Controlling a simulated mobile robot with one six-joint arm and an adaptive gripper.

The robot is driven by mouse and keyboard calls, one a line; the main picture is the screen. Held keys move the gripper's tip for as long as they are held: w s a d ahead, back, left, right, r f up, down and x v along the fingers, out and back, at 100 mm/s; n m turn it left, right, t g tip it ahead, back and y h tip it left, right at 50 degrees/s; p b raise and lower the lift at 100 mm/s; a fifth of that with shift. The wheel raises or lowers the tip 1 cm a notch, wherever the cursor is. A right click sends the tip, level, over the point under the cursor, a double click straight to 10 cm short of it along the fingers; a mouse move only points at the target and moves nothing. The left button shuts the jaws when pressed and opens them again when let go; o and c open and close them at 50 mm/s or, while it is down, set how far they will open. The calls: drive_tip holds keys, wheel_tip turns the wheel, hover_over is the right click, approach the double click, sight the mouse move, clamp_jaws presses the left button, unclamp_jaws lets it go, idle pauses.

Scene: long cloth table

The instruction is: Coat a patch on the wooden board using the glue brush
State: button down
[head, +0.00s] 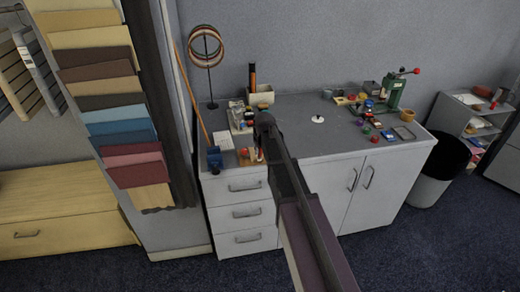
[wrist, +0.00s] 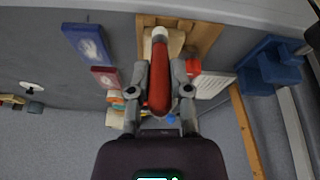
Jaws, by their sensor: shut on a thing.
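My gripper (wrist: 159,75) is shut on the glue brush (wrist: 159,92), a red-handled tool with a pale end, seen in the wrist view. The pale end points toward the top of the picture and overlaps the wooden board (wrist: 205,36). I cannot tell whether it touches the board. In the head view the board (head: 247,158) is a small brown patch at the cabinet's front left edge, partly hidden by my arm. My gripper's fingers are mostly hidden there.
A blue block (wrist: 268,68) stands right of the board in the wrist view; a blue box (wrist: 87,42) and a dark red box (wrist: 105,77) lie left. A red item (wrist: 193,66) sits close to the fingers. The grey top (head: 315,140) is clear mid-cabinet; a green press (head: 390,93) stands right.

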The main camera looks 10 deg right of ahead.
drive_tip(key=shift+a, duration=0.15)
drive_tip(key=shift+a, duration=0.45)
drive_tip(key=shift+w, duration=0.15)
drive_tip(key=shift+w, duration=1.4)
drive_tip(key=shift+w, duration=0.1)
drive_tip(key=shift+w, duration=1.55)
drive_tip(key=shift+w, duration=0.15)
drive_tip(key=shift+w, duration=1.4)
